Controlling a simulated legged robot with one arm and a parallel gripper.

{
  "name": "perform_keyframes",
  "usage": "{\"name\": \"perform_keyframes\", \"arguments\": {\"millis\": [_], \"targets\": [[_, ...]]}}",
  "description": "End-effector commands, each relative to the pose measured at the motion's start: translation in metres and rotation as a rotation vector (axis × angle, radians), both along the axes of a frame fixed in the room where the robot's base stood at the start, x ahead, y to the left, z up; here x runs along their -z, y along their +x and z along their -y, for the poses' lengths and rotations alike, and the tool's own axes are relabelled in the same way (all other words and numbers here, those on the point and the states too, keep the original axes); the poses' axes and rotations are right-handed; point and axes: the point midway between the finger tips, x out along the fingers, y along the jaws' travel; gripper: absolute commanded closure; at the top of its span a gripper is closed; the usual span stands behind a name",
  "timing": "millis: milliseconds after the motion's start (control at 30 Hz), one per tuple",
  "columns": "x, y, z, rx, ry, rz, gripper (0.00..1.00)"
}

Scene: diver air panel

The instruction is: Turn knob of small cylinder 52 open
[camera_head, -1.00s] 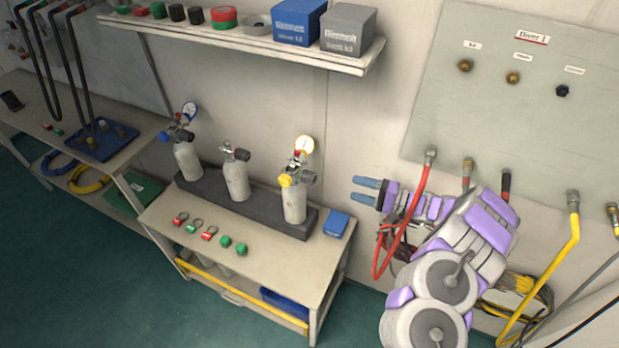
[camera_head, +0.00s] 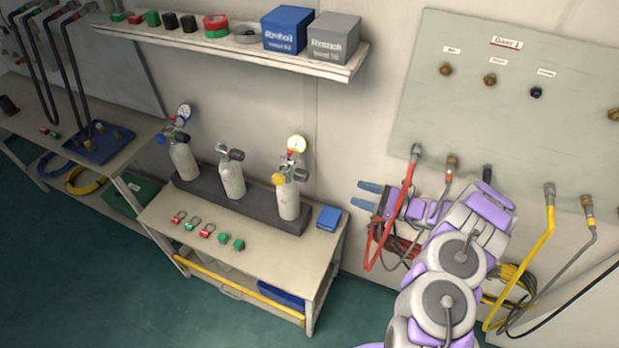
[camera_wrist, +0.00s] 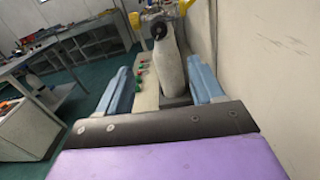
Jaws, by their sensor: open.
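Three small white cylinders stand in a dark rack on the small table: a left one (camera_head: 183,160) with a blue knob and gauge, a middle one (camera_head: 232,180) with a dark knob, and a right one (camera_head: 289,201) with a yellow knob and gauge. I cannot read any number on them. My gripper (camera_head: 368,196) is open and empty, to the right of the right cylinder and apart from it, its blue fingers pointing left. In the wrist view, a white cylinder (camera_wrist: 172,75) with a dark round knob (camera_wrist: 159,31) shows beyond and between the open fingers (camera_wrist: 165,88).
A shelf (camera_head: 230,50) with boxes hangs above. A hose panel (camera_head: 500,120) is on the right wall, with a red hose (camera_head: 402,215) close to my gripper.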

Motion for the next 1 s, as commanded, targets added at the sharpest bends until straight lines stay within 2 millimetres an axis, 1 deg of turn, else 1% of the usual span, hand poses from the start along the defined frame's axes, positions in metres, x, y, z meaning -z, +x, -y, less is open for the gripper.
{"name": "perform_keyframes", "arguments": {"millis": [167,700,900,1000], "targets": [[0.001,0.007,-0.025,-0.007,0.001,0.0,0.33],[0.0,0.041,-0.125,-0.006,-0.001,0.004,0.33],[0.0,0.05,-0.15,-0.004,-0.002,0.003,0.33],[0.0,0.053,-0.157,-0.003,-0.003,0.002,0.33]]}}
